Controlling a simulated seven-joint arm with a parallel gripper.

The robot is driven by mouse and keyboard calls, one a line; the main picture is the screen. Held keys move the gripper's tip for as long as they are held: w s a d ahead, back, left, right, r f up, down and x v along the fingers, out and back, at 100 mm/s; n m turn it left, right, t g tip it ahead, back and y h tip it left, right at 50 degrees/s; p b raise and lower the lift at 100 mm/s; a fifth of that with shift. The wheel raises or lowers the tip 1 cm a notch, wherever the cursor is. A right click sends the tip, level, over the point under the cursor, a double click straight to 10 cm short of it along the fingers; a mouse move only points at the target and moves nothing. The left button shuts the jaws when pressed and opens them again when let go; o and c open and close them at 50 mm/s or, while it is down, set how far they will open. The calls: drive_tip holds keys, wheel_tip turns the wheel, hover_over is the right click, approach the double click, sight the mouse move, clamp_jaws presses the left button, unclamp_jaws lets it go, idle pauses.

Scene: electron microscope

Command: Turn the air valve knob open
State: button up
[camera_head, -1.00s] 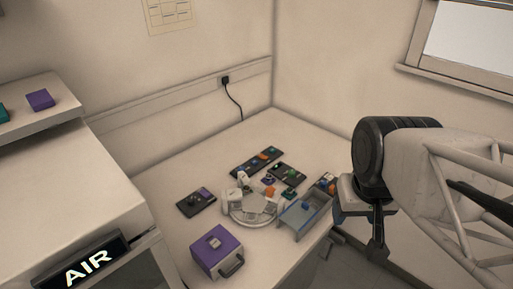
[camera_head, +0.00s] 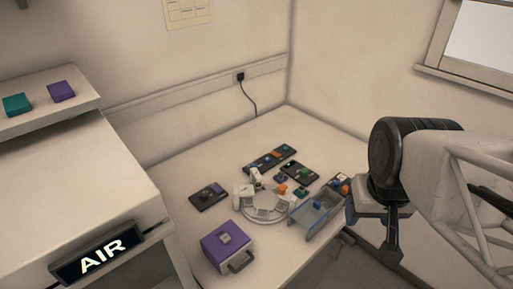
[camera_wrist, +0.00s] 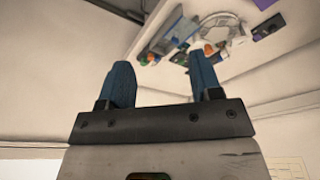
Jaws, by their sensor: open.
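The air valve knob does not show in either view. A lit black sign reading AIR (camera_head: 100,255) is on the front of the white cabinet (camera_head: 70,180) at the left of the head view. My gripper shows in the wrist view (camera_wrist: 162,85) with two blue fingers spread apart and nothing between them. In the head view my gripper is at the right, beside the table's right edge and apart from the sign; its fingertips are hard to make out there.
The table (camera_head: 180,165) holds a purple case (camera_head: 228,250), a white round device (camera_head: 262,205), a grey-blue tray stand (camera_head: 318,215) and several dark trays (camera_head: 210,195). A teal box (camera_head: 17,104) and a purple box (camera_head: 61,91) sit on the left shelf. A black cable (camera_head: 248,95) hangs on the wall.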

drive_tip(key=shift+w, duration=0.1)
drive_tip(key=n+g, duration=0.3)
drive_tip(key=n, duration=0.9)
hover_over(254, 164)
drive_tip(key=f, duration=2.5)
drive_tip(key=shift+s+d+f, duration=0.1)
drive_tip(key=shift+s+f, duration=0.15)
drive_tip(key=shift+f, duration=0.15)
drive_tip(key=shift+w+f, duration=0.1)
drive_tip(key=shift+f, duration=0.1)
drive_tip(key=shift+f, duration=0.1)
drive_tip(key=shift+f, duration=3.8)
